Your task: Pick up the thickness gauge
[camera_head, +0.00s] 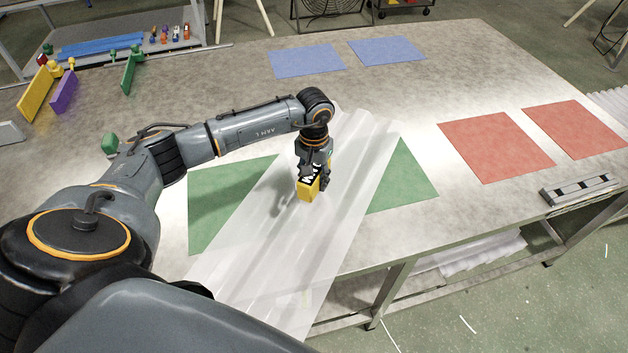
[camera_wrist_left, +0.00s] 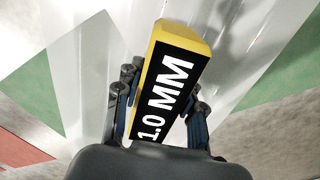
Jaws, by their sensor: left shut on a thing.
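The thickness gauge (camera_head: 308,189) is a yellow block with a black face. In the left wrist view the gauge (camera_wrist_left: 166,88) shows the white text "1.0 MM". My left gripper (camera_head: 315,181) is shut on it, with a finger on each side. In the wrist view the fingers of the left gripper (camera_wrist_left: 160,110) press on its long sides. The gauge is over the clear corrugated sheet (camera_head: 260,270); I cannot tell whether it touches the sheet. My right gripper is not in view.
The corrugated sheet lies across two green mats (camera_head: 215,205) and overhangs the table's front edge. Red mats (camera_head: 495,147) lie to the right and blue mats (camera_head: 305,60) at the back. Yellow, purple and green pieces (camera_head: 65,92) stand at the left. A metal bar (camera_head: 580,188) lies at the right edge.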

